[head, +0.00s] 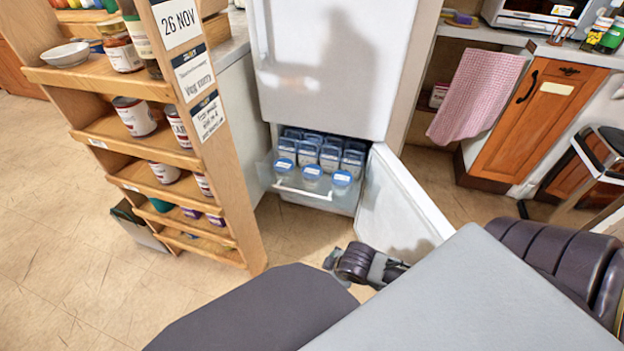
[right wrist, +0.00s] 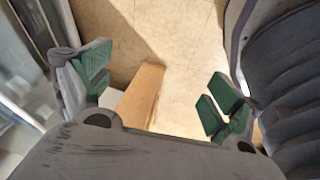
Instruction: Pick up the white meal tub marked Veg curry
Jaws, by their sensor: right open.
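Several white meal tubs with blue lids stand in the pulled-out clear freezer drawer (head: 300,190) in the head view. Three show in the front row: a left tub (head: 284,167), a middle tub (head: 312,173) and a right tub (head: 341,180). More stand in rows behind. Their labels are too small to read, so I cannot tell which is Veg curry. My right gripper (head: 334,264) is in front of and below the drawer, apart from the tubs. In the right wrist view the right gripper (right wrist: 153,88) is open and empty, green pads apart. My left gripper is not in view.
The freezer door (head: 395,200) stands open to the right of the drawer, close to my right arm. A wooden shelf rack (head: 225,170) with jars and cans stands to the left. Tan floor (head: 290,235) is clear between them. An orange cupboard (head: 535,120) is at the right.

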